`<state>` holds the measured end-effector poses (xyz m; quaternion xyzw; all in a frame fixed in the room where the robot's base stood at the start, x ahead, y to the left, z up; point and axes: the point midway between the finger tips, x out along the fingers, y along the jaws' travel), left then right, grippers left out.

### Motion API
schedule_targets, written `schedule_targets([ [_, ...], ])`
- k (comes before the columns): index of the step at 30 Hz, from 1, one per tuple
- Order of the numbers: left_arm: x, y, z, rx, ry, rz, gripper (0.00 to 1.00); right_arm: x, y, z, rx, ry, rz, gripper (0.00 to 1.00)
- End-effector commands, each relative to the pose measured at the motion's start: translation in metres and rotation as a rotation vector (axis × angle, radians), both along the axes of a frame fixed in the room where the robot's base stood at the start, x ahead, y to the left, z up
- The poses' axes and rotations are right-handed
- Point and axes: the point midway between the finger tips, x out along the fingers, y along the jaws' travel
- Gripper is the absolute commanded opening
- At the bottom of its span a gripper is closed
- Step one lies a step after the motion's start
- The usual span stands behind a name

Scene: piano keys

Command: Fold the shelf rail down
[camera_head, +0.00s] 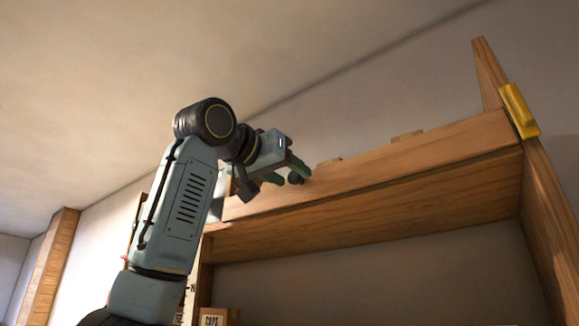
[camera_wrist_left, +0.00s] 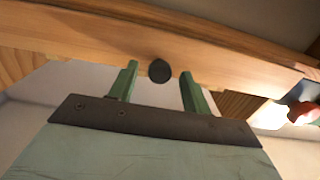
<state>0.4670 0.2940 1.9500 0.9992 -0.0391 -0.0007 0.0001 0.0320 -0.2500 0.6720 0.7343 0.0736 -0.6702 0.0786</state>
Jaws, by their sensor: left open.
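The shelf rail (camera_head: 400,163) is a long wooden board along the front of a high shelf, standing upright and rising toward the right in the head view. In the left wrist view the rail (camera_wrist_left: 230,65) crosses the top of the picture. A round dark knob (camera_wrist_left: 159,71) is on its face. My left gripper (camera_head: 292,174) is at the rail's left part. Its green fingers are open, one on each side of the knob in the left wrist view (camera_wrist_left: 159,82). I cannot tell whether they touch it. My right gripper is out of view.
A yellow block (camera_head: 519,111) is on the right wooden post (camera_head: 550,205), by the rail's right end. Light wooden pieces (camera_head: 408,135) show above the rail. A labelled box (camera_head: 213,317) is below the shelf at left. A dark and red thing (camera_wrist_left: 304,113) is at right.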

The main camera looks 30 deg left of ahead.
Motion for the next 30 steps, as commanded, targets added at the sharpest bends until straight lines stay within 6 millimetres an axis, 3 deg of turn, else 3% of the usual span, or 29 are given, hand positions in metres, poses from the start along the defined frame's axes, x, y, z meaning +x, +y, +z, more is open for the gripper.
schedule_targets([
  [12, 0.0091, -0.001, -0.0005, 0.0, 0.0, 0.0, 0.48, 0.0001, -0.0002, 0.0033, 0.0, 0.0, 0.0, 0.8],
  [22, 0.0088, -0.001, -0.0003, 0.0, -0.001, 0.0, 0.05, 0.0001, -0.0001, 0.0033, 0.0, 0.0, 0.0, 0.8],
  [30, 0.0077, -0.001, -0.0036, -0.001, -0.029, 0.0, 0.04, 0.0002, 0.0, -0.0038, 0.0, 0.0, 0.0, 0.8],
])
